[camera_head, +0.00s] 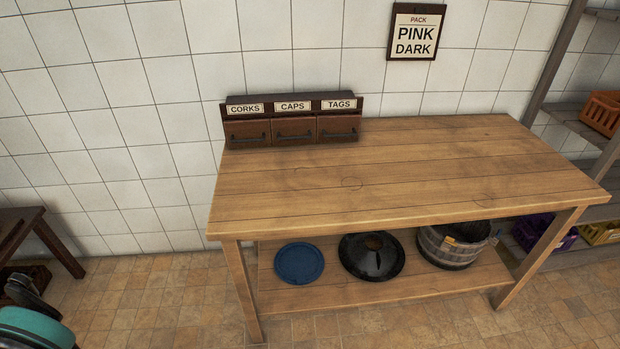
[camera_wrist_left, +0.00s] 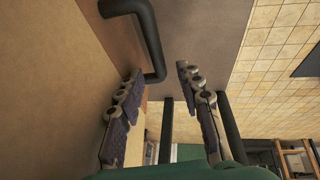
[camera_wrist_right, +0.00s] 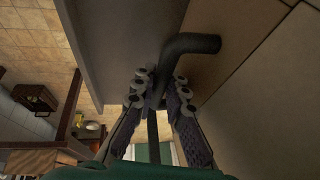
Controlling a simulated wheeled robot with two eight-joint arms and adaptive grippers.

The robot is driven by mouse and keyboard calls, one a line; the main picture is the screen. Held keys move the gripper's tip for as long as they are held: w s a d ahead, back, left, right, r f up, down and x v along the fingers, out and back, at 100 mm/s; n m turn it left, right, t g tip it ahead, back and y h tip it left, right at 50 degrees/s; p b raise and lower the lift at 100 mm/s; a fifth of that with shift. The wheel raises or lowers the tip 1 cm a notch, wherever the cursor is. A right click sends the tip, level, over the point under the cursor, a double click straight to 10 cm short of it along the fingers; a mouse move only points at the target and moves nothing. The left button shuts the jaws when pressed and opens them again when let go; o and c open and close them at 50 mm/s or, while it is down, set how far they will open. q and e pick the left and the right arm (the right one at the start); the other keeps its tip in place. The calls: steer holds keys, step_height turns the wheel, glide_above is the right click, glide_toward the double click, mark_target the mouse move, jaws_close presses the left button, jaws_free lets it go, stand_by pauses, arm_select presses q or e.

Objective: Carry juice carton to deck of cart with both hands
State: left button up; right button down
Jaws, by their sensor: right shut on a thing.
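I cannot make out a juice carton for certain in any view. In the right wrist view my right gripper (camera_wrist_right: 160,92) is shut on a dark bent bar (camera_wrist_right: 192,44). Beside the bar are a grey-brown face (camera_wrist_right: 115,40) and a tan panelled surface (camera_wrist_right: 260,100); I cannot tell whether they belong to the carton or the cart. In the left wrist view my left gripper (camera_wrist_left: 160,95) has its fingers apart. A dark bent bar (camera_wrist_left: 147,35) runs down close to its fingertips, and I see no grip on it. The head view does not show the grippers' hold.
A rack with crates (camera_head: 602,112) is at right.

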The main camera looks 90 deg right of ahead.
steer(key=shift+a, duration=0.15)
steer(key=c, duration=1.5)
jaws_free()
steer(key=shift+o, duration=0.2)
